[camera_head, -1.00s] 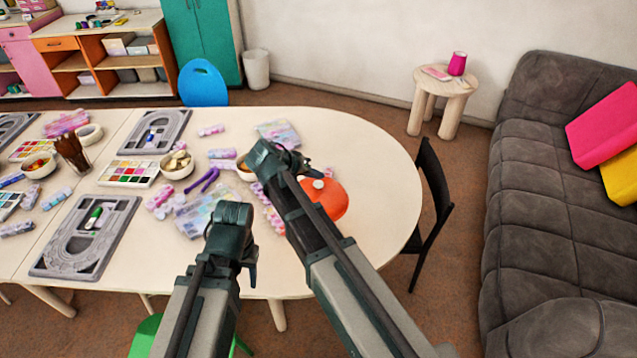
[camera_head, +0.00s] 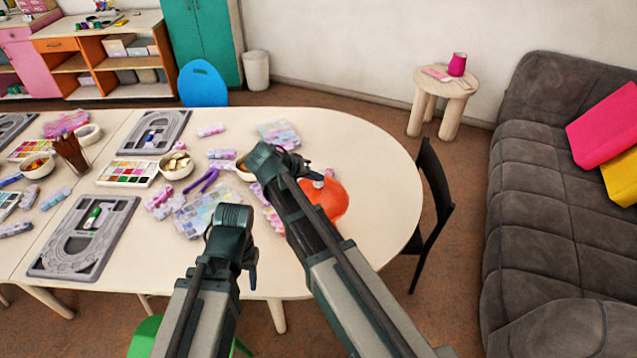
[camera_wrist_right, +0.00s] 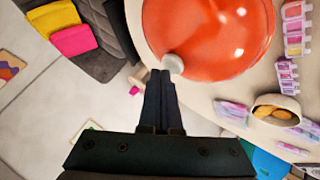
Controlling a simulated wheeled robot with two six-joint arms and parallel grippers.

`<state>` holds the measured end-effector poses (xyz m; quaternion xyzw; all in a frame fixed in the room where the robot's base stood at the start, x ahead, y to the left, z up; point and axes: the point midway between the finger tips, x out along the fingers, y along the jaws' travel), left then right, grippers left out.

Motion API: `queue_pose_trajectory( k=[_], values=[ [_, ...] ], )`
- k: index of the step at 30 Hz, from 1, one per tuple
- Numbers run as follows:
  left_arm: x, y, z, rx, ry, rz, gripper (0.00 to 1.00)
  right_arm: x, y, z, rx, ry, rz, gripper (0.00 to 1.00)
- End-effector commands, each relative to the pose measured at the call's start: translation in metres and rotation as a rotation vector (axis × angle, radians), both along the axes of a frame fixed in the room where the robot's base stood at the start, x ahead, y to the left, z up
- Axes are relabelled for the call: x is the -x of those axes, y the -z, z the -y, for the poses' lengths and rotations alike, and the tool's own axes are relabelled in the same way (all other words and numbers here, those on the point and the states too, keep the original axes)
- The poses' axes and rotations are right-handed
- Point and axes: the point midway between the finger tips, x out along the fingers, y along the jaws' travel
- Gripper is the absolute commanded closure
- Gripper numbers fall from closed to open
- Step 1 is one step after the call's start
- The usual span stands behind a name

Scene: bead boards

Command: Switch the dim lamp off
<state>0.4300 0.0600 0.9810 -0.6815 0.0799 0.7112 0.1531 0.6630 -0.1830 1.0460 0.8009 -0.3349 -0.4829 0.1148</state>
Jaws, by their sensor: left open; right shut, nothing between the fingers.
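The orange-red domed lamp (camera_head: 330,200) stands near the rounded right end of the table, partly hidden behind my right arm. In the right wrist view its glossy shade (camera_wrist_right: 208,35) fills the top, with a small pale knob (camera_wrist_right: 173,63) at its edge. My right gripper (camera_wrist_right: 160,74) is shut and empty, its fingertips right beside the knob; I cannot tell whether they touch it. In the head view the right gripper's tips are by the knob (camera_head: 318,181). My left gripper (camera_head: 250,280) is open and empty over the table's front edge, away from the lamp.
The cream table (camera_head: 380,200) holds grey bead boards (camera_head: 85,235), paint sets, bowls (camera_head: 175,165) and bead boxes on its left. A black chair (camera_head: 432,205) stands at its right end. A grey sofa (camera_head: 540,200) and a round side table (camera_head: 445,80) are beyond.

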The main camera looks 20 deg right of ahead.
Motion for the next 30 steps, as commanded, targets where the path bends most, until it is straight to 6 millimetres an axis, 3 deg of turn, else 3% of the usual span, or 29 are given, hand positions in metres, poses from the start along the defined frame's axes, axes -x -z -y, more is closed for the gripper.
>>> queue_pose_trajectory(
  k=[21, 30],
  values=[
    [0.0, 0.009, 0.0, 0.0, 0.0, 0.0, 0.5, 0.0, 0.0091, 0.0, 0.0, 0.0, 0.0, 1.0],
    [0.0, 0.0033, 0.0, 0.0, 0.0, 0.0, 0.5, 0.0001, 0.0034, 0.0, 0.0, 0.001, -0.001, 1.0]
  ],
)
